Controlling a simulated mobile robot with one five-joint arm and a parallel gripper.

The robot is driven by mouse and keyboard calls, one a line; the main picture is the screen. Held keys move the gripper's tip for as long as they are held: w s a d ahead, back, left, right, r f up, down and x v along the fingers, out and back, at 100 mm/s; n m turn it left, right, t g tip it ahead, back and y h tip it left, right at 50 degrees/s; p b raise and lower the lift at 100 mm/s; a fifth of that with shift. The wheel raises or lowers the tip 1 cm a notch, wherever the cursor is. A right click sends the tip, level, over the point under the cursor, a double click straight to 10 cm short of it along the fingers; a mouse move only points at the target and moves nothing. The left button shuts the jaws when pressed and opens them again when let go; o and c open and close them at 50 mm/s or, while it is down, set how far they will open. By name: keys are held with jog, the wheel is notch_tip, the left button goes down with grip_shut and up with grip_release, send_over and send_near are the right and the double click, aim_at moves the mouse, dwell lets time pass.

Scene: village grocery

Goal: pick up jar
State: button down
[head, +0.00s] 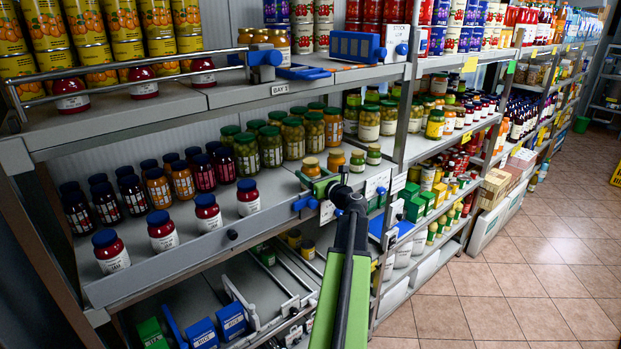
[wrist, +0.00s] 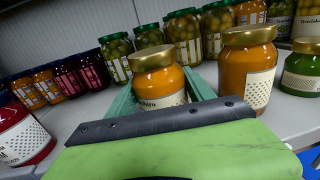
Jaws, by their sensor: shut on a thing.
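My gripper (wrist: 160,98) is shut on an orange jar (wrist: 158,72) with a gold lid and a pale label, seen upright in the wrist view. The teal fingers stand on either side of the jar, and my green gripper body hides its base. In the head view my gripper (head: 318,184) reaches over the front edge of the middle shelf, at this jar (head: 311,166). I cannot tell whether the jar's base touches the shelf.
Another gold-lidded orange jar (wrist: 247,75) stands close on the right. Green-lidded olive jars (head: 271,148) stand behind. Blue-lidded red jars (head: 207,213) line the shelf front to the left. The shelf above (head: 235,92) overhangs. Tiled floor (head: 520,265) is clear at right.

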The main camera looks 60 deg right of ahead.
jog(key=shift+r, duration=0.1)
notch_tip(320, 180, up, 10)
jog(key=p, duration=1)
